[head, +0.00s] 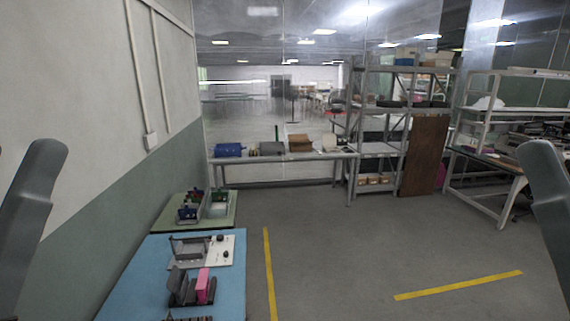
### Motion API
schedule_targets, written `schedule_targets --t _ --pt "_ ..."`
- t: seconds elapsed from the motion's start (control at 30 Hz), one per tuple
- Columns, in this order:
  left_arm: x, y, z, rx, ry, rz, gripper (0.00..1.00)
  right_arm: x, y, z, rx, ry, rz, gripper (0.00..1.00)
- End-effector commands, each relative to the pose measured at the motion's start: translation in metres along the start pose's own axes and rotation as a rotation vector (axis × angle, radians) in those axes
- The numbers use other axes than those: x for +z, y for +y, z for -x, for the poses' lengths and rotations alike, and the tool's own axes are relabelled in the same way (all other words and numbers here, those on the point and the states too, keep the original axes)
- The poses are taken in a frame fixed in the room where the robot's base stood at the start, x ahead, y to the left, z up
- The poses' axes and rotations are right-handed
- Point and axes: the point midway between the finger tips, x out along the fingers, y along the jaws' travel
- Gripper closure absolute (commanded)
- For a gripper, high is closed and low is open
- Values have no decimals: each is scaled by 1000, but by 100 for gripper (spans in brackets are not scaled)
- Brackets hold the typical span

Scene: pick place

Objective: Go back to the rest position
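Neither of my grippers shows in the head view. Only a grey link of my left arm rises at the left edge, and a grey link of my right arm shows at the right edge. What my grippers hold, if anything, is out of sight. A blue-topped table (135,285) stands at the lower left. On it are a white plate with black knobs (219,250), a pink block (203,286) and a dark grey holder (178,287) beside it.
A green table (226,213) with a bin of small coloured items (190,209) stands behind the blue one. A long bench (285,156) and shelving (382,148) line the back. A workbench (487,165) is at right. The grey floor (340,250) with yellow lines is clear.

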Motion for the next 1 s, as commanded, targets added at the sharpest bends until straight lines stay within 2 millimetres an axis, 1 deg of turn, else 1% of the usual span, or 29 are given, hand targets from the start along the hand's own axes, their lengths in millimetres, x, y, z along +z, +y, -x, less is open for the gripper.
schedule_targets --t 0.03,0.3,0.4,0.43,0.5,0.6,1.0 --pt "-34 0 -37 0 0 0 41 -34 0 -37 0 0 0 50" --pt "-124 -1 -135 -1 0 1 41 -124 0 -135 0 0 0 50" --pt "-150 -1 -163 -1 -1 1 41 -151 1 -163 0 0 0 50" --pt "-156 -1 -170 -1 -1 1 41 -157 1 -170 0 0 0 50" --pt "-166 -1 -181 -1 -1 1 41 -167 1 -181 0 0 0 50" --pt "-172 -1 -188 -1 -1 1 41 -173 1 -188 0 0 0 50" --pt "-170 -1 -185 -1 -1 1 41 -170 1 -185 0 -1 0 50"
